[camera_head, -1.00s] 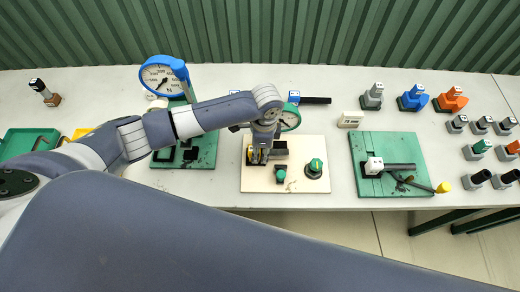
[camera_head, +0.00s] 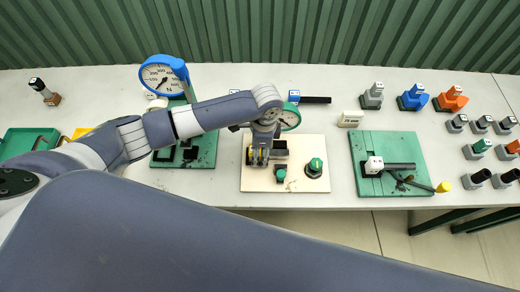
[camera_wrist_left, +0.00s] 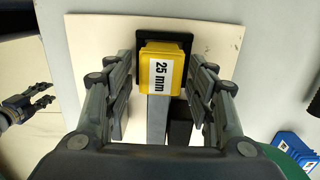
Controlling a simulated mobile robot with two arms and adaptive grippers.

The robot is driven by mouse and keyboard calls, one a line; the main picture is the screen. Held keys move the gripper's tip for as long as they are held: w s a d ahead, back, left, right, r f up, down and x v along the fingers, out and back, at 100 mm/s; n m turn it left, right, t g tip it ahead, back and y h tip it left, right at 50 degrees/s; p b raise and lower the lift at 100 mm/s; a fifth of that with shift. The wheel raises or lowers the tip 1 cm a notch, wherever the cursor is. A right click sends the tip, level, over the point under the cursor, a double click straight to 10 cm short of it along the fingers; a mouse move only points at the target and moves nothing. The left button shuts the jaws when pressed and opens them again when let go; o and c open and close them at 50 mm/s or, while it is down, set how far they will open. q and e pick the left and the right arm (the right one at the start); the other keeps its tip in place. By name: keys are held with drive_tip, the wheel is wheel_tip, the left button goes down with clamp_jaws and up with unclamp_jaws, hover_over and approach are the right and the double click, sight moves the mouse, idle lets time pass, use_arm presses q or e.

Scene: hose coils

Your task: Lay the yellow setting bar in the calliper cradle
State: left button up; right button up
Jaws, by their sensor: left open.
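The yellow setting bar (camera_wrist_left: 163,72), labelled "25 mm", lies between the spread fingers of my left gripper (camera_wrist_left: 160,95) in the left wrist view. A dark holder (camera_wrist_left: 142,38) surrounds its upper end, and a grey strip (camera_wrist_left: 157,118) runs below it. My left gripper (camera_head: 257,158) is open over the cream plate (camera_head: 255,184), with gaps on both sides of the bar. In the head view the gripper mostly hides bar and cradle, so I cannot tell how fully the bar is seated. My right gripper (camera_wrist_left: 38,100) shows at the left wrist view's edge, its fingers apart.
On the cream plate, a green-topped knob (camera_head: 315,167) and a small green piece (camera_head: 281,174) stand right of the gripper. A dial (camera_head: 289,117) is behind. A green board (camera_head: 408,152) lies to the right and a blue gauge (camera_head: 163,77) stands left.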

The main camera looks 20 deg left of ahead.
use_arm(q)
drive_tip(key=shift+r, duration=0.15)
drive_tip(key=shift+w+r+p, duration=0.1)
drive_tip(key=shift+r+p, duration=0.35)
drive_tip(key=shift+r, duration=0.75)
drive_tip(key=shift+w+d+r, duration=0.1)
drive_tip(key=shift+r, duration=1.25)
drive_tip(key=shift+d+r, duration=0.1)
drive_tip(key=shift+r, duration=1.25)
drive_tip(key=shift+r, duration=0.15)
wheel_tip(320, 180, up, 12)
drive_tip(key=shift+w+d, duration=0.25)
drive_tip(key=shift+d, duration=0.1)
drive_tip(key=shift+f, duration=0.2)
